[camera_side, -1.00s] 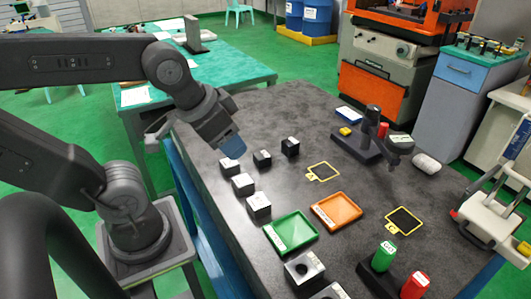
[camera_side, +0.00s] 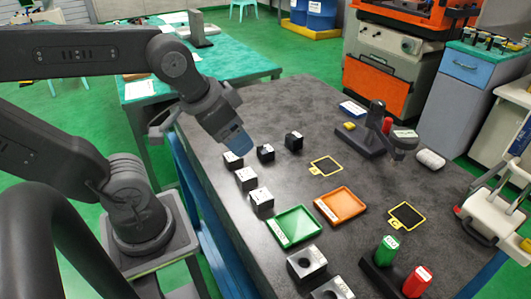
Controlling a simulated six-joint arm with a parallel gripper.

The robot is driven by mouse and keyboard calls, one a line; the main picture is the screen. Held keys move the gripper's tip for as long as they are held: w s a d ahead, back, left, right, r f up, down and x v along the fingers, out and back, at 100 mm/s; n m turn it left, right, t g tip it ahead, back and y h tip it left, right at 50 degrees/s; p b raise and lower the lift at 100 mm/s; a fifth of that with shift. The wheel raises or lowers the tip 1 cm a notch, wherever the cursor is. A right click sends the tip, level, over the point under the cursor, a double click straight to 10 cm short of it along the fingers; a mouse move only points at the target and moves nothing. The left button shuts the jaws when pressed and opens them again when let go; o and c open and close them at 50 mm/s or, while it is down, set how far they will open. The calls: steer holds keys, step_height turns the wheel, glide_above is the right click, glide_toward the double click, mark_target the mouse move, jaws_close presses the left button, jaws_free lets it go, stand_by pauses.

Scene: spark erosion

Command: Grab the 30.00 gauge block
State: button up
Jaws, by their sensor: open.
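The back row has a left block (camera_side: 232,160), a middle block (camera_side: 265,153) and a right block (camera_side: 293,141). Two more stand in front, one (camera_side: 246,179) behind the other (camera_side: 261,201). Their markings are too small to read, so I cannot tell which is the 30.00 gauge block. My gripper (camera_side: 238,146) is open, with a blue end pointing down. It appears just above the left back block; the gap between its fingers is hidden from this side.
A green tray (camera_side: 297,240) and an orange tray (camera_side: 341,217) lie in the table's middle. Larger blocks with holes (camera_side: 307,275), a stand with green (camera_side: 387,249) and red cylinders (camera_side: 417,281), and a dark instrument stand (camera_side: 355,141) occupy the front and right. Yellow-framed mats lie flat.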

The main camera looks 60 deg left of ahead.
steer(key=m+g, duration=0.6)
steer(key=m, duration=1.3)
glide_above(266, 149)
steer(key=a, duration=0.1)
step_height(266, 149, down, 2)
step_height(266, 149, down, 8)
steer(key=shift+f, duration=0.15)
steer(key=f, duration=0.2)
steer(key=d+f, duration=0.1)
steer(key=f, duration=0.1)
steer(key=shift+f, duration=0.65)
steer(key=shift+c, duration=0.2)
